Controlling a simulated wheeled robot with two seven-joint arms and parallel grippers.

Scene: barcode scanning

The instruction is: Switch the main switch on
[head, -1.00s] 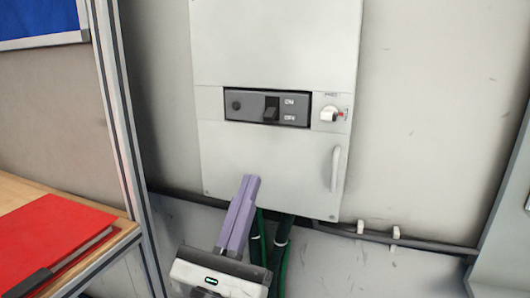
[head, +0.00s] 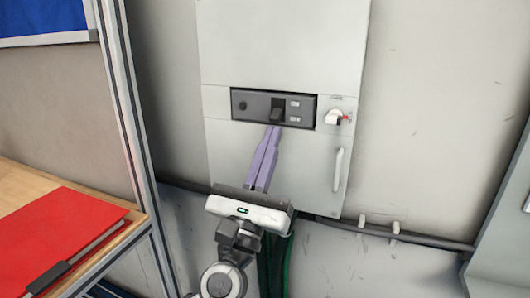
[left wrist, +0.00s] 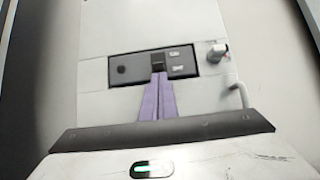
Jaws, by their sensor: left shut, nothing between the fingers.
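The main switch (head: 277,112) is a dark lever on a black panel (head: 255,104) with ON and OFF labels, set in a pale grey wall cabinet (head: 240,150). The lever appears tilted down toward the lower label. My left gripper (head: 273,128) has purple fingers, closed together and empty, with their tips just below the lever. In the left wrist view the fingertips (left wrist: 159,76) overlap the bottom of the lever (left wrist: 158,62). I cannot tell whether they touch it. My right gripper is not in view.
A white rotary knob (head: 334,117) with a red mark sits right of the panel, above a vertical door handle (head: 338,169). A red binder (head: 60,235) lies on a wooden table at the left. A metal post (head: 125,110) stands between table and cabinet.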

